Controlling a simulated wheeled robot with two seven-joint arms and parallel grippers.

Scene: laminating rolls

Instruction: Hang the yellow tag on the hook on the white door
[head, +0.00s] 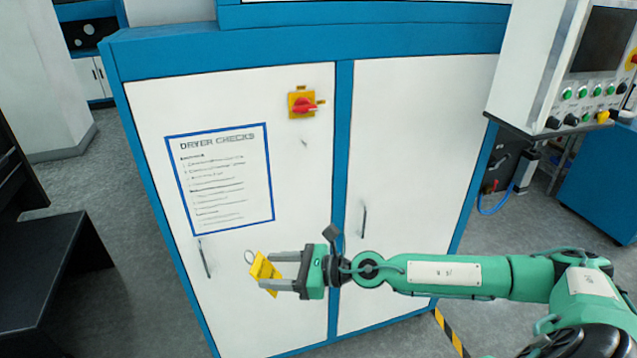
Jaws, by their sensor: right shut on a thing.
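The yellow tag (262,271) is held between the fingers of my right gripper (272,271), in front of the lower part of the left white door. A thin ring (249,257) sticks out at the tag's upper left. The white door (300,170) carries a red rotary switch on a yellow plate (303,104) near its top. A small hook-like mark (304,142) shows on the door below the switch; it is too small to make out clearly. The tag is below and left of it, apart from it. My left gripper is not in view.
A "DRYER CHECKS" sheet (220,180) is on the left door. Door handles (204,258) and (364,220) stand out from the doors. A control panel (590,70) juts out at the upper right. A black bench (45,265) stands at the left.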

